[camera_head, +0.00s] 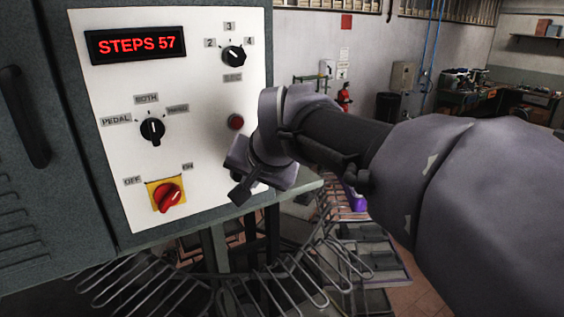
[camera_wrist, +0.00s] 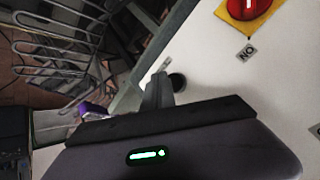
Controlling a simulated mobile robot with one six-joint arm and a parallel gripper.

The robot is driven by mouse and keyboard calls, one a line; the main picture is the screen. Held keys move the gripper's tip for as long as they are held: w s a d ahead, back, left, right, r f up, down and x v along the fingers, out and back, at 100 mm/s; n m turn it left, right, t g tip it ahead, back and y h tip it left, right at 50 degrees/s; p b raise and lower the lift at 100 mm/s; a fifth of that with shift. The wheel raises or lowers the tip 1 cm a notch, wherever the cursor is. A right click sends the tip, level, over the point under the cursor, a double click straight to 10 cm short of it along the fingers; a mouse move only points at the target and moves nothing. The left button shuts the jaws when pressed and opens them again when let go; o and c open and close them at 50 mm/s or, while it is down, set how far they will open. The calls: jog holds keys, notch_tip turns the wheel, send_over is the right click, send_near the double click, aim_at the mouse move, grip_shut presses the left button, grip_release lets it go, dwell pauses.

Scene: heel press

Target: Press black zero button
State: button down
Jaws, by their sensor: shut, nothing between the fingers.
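A black round button (camera_wrist: 178,82) sits on the white control panel in the wrist view, with a small label beside it. My gripper's shut fingers (camera_wrist: 158,90) are directly next to the button in that picture and partly overlap its edge. I cannot tell whether they touch it. In the head view my gripper (camera_head: 240,190) is at the lower right of the white panel (camera_head: 200,150) and hides the black button there. Nothing is held.
A red button (camera_head: 236,121) is just above my gripper. A red and yellow on/off switch (camera_head: 168,196) is at lower left. Two black knobs (camera_head: 153,130) (camera_head: 234,56) and a display (camera_head: 137,45) reading "STEPS 57" are on the panel. Metal racks (camera_head: 290,270) stand below.

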dwell(0.8)
jog(key=shift+w+a, duration=0.25)
jog(key=shift+w, duration=0.1)
jog(key=shift+w+a, duration=0.3)
jog(key=shift+w, duration=0.05)
dwell(0.8)
jog(key=shift+d, duration=0.1)
jog(key=shift+s+d+b, duration=0.35)
jog(key=shift+s+d, duration=0.1)
jog(key=shift+s, duration=0.25)
jog(key=s+d+b, duration=0.1)
jog(key=s, duration=0.1)
jog(key=s+d+b, duration=0.1)
jog(key=s+d, duration=0.1)
dwell(0.4)
